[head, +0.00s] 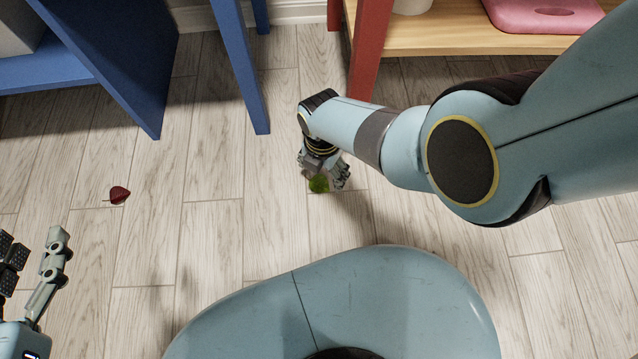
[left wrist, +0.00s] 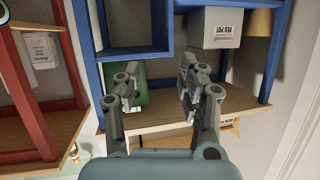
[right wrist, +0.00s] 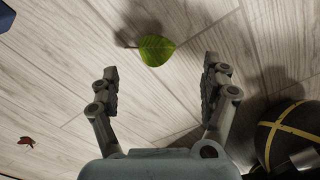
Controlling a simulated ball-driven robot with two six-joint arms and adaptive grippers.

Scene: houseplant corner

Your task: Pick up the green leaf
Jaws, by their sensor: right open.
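The green leaf (head: 319,184) lies on the wooden floor below my right gripper in the head view, partly hidden by its fingers. In the right wrist view the leaf (right wrist: 156,50) shows whole, ahead of the fingertips and roughly centred between them. My right gripper (head: 325,172) is open and empty, pointing down at the floor; its spread fingers also show in the right wrist view (right wrist: 161,82). My left gripper (head: 38,250) is at the left edge of the head view. In the left wrist view its fingers (left wrist: 158,85) are apart with nothing between them.
A red leaf (head: 119,195) lies on the floor to the left. A blue shelf (head: 125,60) and its leg (head: 240,65) stand at the upper left. A red-legged wooden shelf (head: 440,38) holding a pink item (head: 545,14) stands at the upper right. The floor around the green leaf is clear.

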